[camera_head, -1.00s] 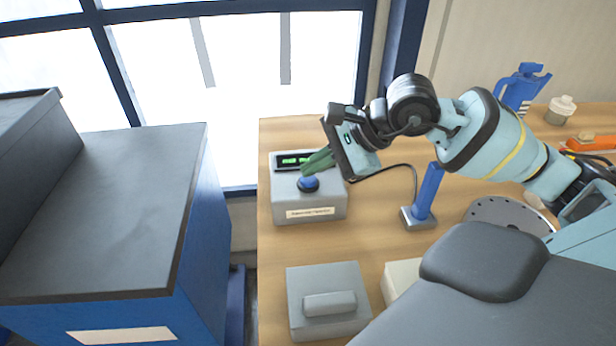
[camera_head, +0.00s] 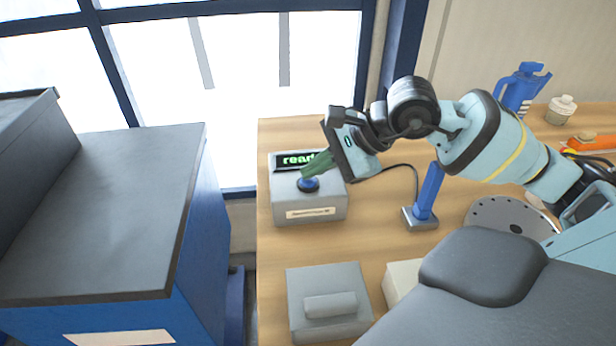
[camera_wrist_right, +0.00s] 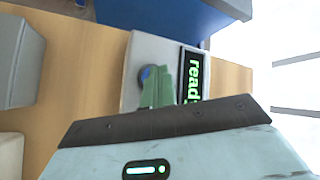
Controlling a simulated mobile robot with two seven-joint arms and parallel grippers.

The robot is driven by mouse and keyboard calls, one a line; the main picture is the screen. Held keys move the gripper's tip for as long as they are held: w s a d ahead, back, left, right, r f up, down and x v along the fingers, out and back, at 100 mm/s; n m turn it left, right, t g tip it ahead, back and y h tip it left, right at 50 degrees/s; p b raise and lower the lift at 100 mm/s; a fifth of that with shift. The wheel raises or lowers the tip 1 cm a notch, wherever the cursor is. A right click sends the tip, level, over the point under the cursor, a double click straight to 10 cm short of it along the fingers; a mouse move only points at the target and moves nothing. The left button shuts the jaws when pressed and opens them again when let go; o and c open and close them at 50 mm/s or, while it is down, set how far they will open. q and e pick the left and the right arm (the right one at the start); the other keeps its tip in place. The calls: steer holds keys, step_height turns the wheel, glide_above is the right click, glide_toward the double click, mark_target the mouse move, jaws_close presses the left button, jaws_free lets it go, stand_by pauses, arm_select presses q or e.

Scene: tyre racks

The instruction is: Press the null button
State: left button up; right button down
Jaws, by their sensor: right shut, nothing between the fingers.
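A grey box (camera_head: 290,207) stands on the wooden table and carries a round blue button (camera_head: 308,184) on its top. Behind the button is a black display (camera_head: 283,160) with green lettering that reads "ready", its end covered by my gripper in the head view. My right gripper (camera_head: 306,174) has green fingers, shut and empty, with their tips at the button. In the right wrist view the display (camera_wrist_right: 193,76) is clear, and the fingers (camera_wrist_right: 152,88) cover part of the button (camera_wrist_right: 143,74). I cannot tell whether the tips press it. My left gripper is out of view.
A grey block with a raised bar (camera_head: 328,283) sits at the table's front. A blue post (camera_head: 428,190) on a square foot and a round grey disc (camera_head: 509,214) stand to the right. A blue cabinet (camera_head: 200,215) is at left.

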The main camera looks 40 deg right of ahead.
mark_target(315, 180)
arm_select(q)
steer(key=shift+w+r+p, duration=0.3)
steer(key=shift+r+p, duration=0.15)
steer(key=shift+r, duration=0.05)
arm_select(e)
steer(key=shift+r, duration=0.8)
steer(key=shift+r, duration=0.1)
steer(key=shift+r+p, duration=0.6)
steer(key=shift+r, duration=0.35)
steer(key=shift+r+p, duration=0.85)
steer(key=shift+r, duration=0.7)
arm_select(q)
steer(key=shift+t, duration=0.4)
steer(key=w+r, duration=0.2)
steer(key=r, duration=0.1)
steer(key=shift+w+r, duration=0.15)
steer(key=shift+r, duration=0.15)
arm_select(e)
steer(key=shift+f, duration=0.1)
